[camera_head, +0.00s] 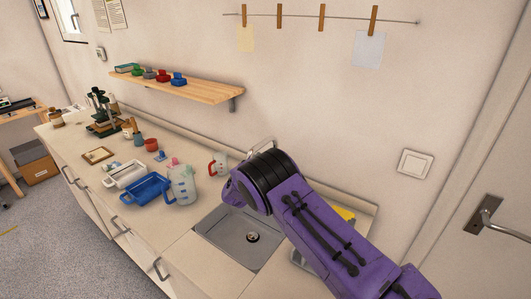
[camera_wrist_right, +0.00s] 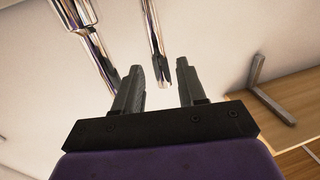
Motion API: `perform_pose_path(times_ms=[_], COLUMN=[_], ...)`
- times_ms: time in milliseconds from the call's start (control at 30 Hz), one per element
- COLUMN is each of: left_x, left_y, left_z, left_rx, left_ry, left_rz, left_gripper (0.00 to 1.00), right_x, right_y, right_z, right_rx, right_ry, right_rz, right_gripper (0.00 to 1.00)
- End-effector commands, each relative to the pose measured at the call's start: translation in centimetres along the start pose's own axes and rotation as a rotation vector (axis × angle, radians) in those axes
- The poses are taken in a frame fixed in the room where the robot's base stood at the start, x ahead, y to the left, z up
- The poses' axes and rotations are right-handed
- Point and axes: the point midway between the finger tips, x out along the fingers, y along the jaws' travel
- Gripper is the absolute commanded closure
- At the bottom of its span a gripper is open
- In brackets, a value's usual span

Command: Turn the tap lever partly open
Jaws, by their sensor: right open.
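The tap shows in the right wrist view as a thick chrome part (camera_wrist_right: 92,48) at the upper left and a thinner chrome bar (camera_wrist_right: 156,42) coming down from the top. I cannot tell whether this bar is the lever or the spout. My right gripper (camera_wrist_right: 158,70) is open and empty. The bar's end lies between its fingertips in the picture; touch is not clear. In the head view a chrome curve of the tap (camera_head: 262,145) shows above my purple right arm, which hides the rest of the tap and my right gripper. My left gripper is out of view.
A steel sink (camera_head: 233,232) is set in the counter (camera_head: 165,228). A measuring jug (camera_head: 183,186), a red-handled jug (camera_head: 218,164), a blue tray (camera_head: 146,188) and a white tray (camera_head: 124,173) stand left of it. A wooden shelf (camera_head: 190,87) is on the wall above.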

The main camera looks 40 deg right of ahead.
Motion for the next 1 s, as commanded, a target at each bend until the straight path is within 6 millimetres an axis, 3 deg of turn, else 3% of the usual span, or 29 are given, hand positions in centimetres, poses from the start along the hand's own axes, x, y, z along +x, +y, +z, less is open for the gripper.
perform_pose_path(times_ms=[200,467,500,600,633,833,1000], left_x=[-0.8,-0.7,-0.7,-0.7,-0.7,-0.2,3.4], left_y=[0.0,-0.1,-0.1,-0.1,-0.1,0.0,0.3], left_z=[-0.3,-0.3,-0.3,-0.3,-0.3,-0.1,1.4], left_rx=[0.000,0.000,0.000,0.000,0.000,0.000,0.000], left_ry=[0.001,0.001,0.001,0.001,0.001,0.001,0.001], left_rz=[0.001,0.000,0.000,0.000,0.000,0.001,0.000], left_gripper=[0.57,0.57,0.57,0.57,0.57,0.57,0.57], right_x=[2.9,3.3,3.3,3.2,3.2,3.1,1.8], right_y=[0.0,0.0,0.0,0.0,0.0,-0.1,-0.4], right_z=[0.0,0.0,0.0,0.0,0.0,0.3,1.3], right_rx=[-0.002,-0.001,-0.001,-0.001,-0.001,-0.005,-0.032], right_ry=[0.000,0.001,0.001,0.001,0.001,0.012,0.140], right_rz=[-0.001,-0.001,-0.001,-0.001,-0.001,-0.002,-0.004], right_gripper=[0.59,0.59,0.63,0.95,1.00,1.00,1.00])
